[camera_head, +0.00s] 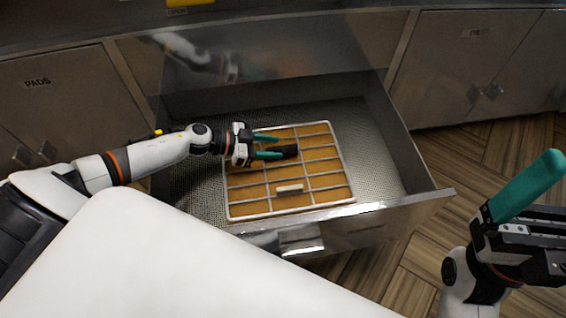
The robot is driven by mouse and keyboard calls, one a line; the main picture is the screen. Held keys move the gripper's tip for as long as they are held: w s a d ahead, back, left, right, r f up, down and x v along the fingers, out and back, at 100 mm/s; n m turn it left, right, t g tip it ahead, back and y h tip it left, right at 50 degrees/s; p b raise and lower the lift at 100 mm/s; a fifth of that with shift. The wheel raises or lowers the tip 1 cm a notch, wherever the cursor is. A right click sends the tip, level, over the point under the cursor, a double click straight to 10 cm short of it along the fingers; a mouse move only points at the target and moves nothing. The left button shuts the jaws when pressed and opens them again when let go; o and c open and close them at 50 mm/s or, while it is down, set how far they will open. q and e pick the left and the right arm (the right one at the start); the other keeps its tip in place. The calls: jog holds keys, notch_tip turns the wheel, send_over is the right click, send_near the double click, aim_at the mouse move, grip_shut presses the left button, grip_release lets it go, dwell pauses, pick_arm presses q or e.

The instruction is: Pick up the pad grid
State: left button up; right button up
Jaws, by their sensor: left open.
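The pad grid (318,167) is a pale wire frame over an orange-brown pad. It lies flat in the open metal drawer (385,150), with a small pale tab (289,188) near its front. My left gripper (277,146) is above the grid's back left part, with its green fingers apart and pointing right. A dark piece (290,151) shows by the fingertips; I cannot tell whether they touch it. My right gripper (540,205) is at the far right, outside the drawer. One green finger shows clearly, and its opening is unclear.
The drawer's front wall (350,220) and side walls stand around the grid. Bare drawer floor shows right of the grid. Closed cabinets flank the drawer, the left door (60,100) marked PADS. A yellow object (190,17) sits on the counter above. Wood floor (480,150) is at right.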

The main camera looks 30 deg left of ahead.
aim_at(282, 150)
pick_arm(q)
jog(key=b+x, duration=0.1)
jog(key=x, duration=0.2)
jog(key=shift+d+f, duration=0.25)
jog(key=shift+f, duration=0.05)
grip_shut()
jog(key=shift+r, duration=0.1)
